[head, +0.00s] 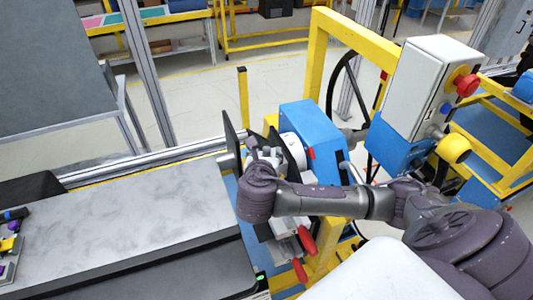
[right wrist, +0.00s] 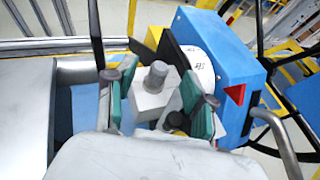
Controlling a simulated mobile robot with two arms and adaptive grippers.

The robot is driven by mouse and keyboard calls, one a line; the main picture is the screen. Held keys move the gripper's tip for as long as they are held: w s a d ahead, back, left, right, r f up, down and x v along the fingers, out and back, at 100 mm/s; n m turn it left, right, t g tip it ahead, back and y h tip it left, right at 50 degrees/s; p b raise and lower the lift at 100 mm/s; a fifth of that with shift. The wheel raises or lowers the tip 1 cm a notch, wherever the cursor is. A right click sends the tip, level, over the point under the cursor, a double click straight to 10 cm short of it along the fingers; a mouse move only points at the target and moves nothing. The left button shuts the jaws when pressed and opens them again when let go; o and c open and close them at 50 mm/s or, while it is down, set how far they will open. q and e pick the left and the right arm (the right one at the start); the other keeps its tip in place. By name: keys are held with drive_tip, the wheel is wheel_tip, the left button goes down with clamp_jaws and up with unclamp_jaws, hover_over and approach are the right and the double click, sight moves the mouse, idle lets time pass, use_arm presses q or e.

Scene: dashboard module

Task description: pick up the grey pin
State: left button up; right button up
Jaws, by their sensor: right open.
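The grey pin (right wrist: 155,76) is a short cylinder standing up from a light grey block (right wrist: 152,99) in the right wrist view. My right gripper (right wrist: 155,95) is open. Its teal finger pads are to the left and right of the block and pin, with gaps visible beside the pin. In the head view my right gripper (head: 262,157) is at the blue machine, beyond the right end of the grey table. I cannot clearly make out the pin there. My left gripper is not in view.
The blue machine (head: 303,122) with a white round part stands close beside the gripper. A dark upright plate (head: 232,140) is just left of it. A yellow frame (head: 318,55) and white control box (head: 425,85) stand behind. The grey table (head: 130,220) is mostly clear.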

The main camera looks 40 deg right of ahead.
drive_tip(key=shift+x, duration=1.2)
drive_tip(key=shift+w+d+f, duration=0.1)
drive_tip(key=shift+d+f, duration=0.05)
drive_tip(key=shift+d, duration=0.05)
drive_tip(key=shift+a, duration=0.1)
drive_tip(key=shift+c, duration=1)
clamp_jaws()
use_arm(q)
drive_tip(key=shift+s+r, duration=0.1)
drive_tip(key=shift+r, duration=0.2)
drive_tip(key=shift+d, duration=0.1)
